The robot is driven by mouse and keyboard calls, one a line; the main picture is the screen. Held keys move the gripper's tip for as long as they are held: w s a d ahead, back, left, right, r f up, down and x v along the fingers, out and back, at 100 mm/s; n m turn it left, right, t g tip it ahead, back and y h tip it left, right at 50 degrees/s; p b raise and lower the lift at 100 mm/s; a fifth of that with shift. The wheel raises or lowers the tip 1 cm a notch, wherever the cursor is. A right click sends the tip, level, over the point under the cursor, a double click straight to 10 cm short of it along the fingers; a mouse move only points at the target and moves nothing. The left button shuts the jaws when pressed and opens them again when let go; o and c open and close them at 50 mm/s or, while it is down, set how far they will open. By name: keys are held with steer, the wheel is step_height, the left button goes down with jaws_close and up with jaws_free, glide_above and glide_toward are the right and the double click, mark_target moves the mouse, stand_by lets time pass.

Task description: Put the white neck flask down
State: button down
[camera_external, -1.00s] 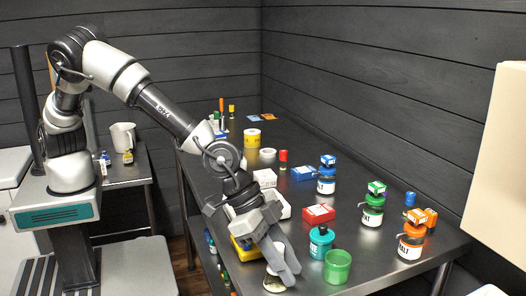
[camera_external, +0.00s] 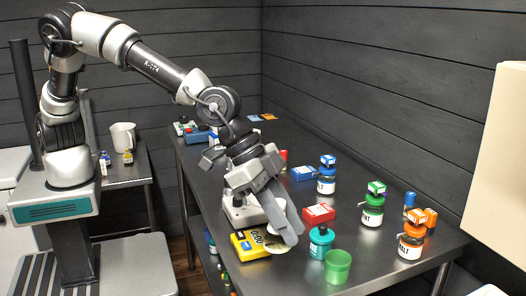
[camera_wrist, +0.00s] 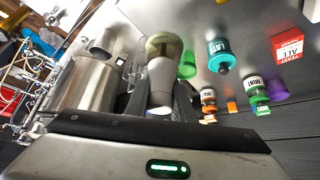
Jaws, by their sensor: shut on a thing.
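My gripper (camera_external: 284,232) is shut on the white neck flask (camera_wrist: 163,47), which has a white neck and a pale olive, see-through body. In the wrist view the neck lies towards my jaws and the body points away from them. In the external view my fingers partly hide the flask (camera_external: 265,241). It is beside the yellow box (camera_external: 246,247), overlapping it in the picture. I cannot tell whether the flask touches the table (camera_external: 299,262).
A white device (camera_external: 240,212) stands just behind the flask. A red box (camera_external: 319,214), a teal bottle (camera_external: 321,241) and a green cup (camera_external: 338,267) stand to the right. Labelled jars stand further right.

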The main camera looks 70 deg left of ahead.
steer(key=w+a+n+t+y, duration=0.15)
steer(key=w+a, duration=0.35)
steer(key=a, duration=0.6)
steer(key=w+a+n+y, duration=0.1)
steer(key=w+a+n, duration=0.3)
steer(key=a, duration=0.8)
steer(key=w+a+n+y, duration=0.1)
steer(key=w+a, duration=0.6)
steer(key=a, duration=0.4)
steer(key=s+a+n+y+b, duration=0.1)
steer(key=s+a+n+y, duration=0.15)
steer(key=a, duration=1.55)
steer(key=s+a+n+y, duration=0.1)
steer(key=s+a+n, duration=0.3)
steer(key=a, duration=1.3)
steer(key=shift+s+a+f+b, duration=0.15)
steer(key=shift+f+b, duration=0.7)
steer(key=shift+f, duration=1.6)
steer(key=shift+s+a+f+b, duration=0.2)
steer(key=shift+f+b, duration=0.65)
steer(key=shift+f, duration=1.55)
steer(key=shift+w, duration=0.15)
steer(key=shift+f, duration=0.15)
steer(key=c, duration=1.5)
jaws_free()
steer(key=shift+c, duration=0.2)
